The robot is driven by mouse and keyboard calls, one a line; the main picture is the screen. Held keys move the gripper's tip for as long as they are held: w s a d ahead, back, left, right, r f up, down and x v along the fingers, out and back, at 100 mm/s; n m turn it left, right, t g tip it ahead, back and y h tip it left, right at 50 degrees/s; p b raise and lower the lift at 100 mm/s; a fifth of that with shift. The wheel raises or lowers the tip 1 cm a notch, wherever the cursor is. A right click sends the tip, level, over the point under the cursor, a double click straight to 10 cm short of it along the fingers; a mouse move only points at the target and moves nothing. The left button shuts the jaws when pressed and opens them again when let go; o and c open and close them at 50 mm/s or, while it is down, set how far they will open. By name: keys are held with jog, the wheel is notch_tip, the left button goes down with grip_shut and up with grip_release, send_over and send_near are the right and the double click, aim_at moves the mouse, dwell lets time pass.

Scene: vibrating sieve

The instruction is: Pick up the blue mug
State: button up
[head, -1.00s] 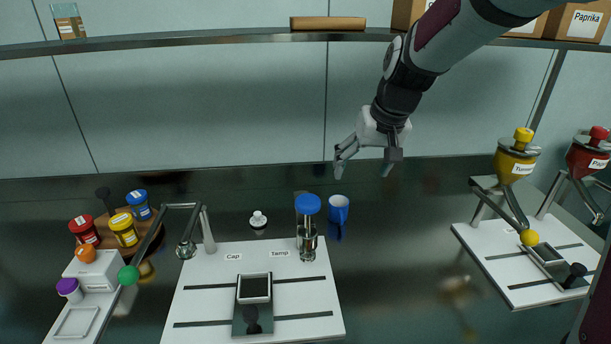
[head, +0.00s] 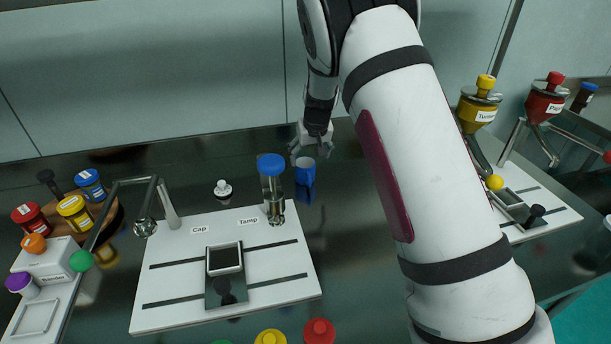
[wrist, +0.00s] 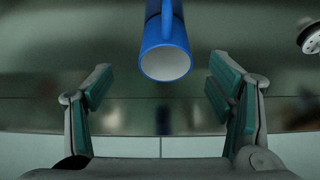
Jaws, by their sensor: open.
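The blue mug (head: 305,171) stands upright on the dark glossy counter, just right of the clear blue-capped cylinder. In the wrist view the mug (wrist: 165,60) shows its pale inside, with its handle at the top edge of the picture. My gripper (head: 311,152) is open and just behind and above the mug in the head view. In the wrist view my gripper (wrist: 161,92) has its two fingers spread wide, with the mug ahead between their lines. No finger touches the mug there.
The blue-capped cylinder (head: 272,190) stands close left of the mug, on the edge of the white board (head: 180,280). A small white-topped item (head: 223,190) is further left. Yellow (head: 478,110) and red (head: 546,102) hoppers stand at the right. Bare counter lies in front of the mug.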

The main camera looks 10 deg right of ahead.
aim_at(306, 166)
jog(key=shift+a+x, duration=0.15)
jog(key=shift+x, duration=1.6)
jog(key=shift+a+x, duration=0.15)
jog(key=shift+x, duration=1.55)
jog(key=shift+w, duration=0.1)
jog(key=c, duration=1.2)
